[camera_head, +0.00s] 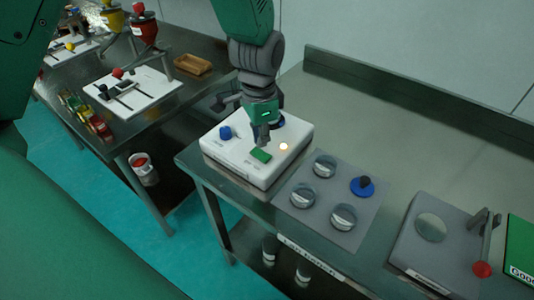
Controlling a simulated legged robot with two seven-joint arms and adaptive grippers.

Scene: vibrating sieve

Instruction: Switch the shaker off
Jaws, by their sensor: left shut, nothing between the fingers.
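The shaker's white control box (292,163) stands at the left end of the metal bench. On its top are a blue knob (225,132), a green button (261,155) and a small glowing lamp (284,147). Another round dark-blue part near the back of the box is partly hidden by my gripper. My left gripper (262,141) points down over the box, with its fingers shut and empty. Its tips are just behind the green button; I cannot tell whether they touch it. My right gripper is not in view.
Right of the box, a grey plate (300,214) holds several round metal cups and a blue part (362,186). Further right stand a grey device with a red-ended lever (482,269) and a green panel (522,245). A second table (190,91) is at the left.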

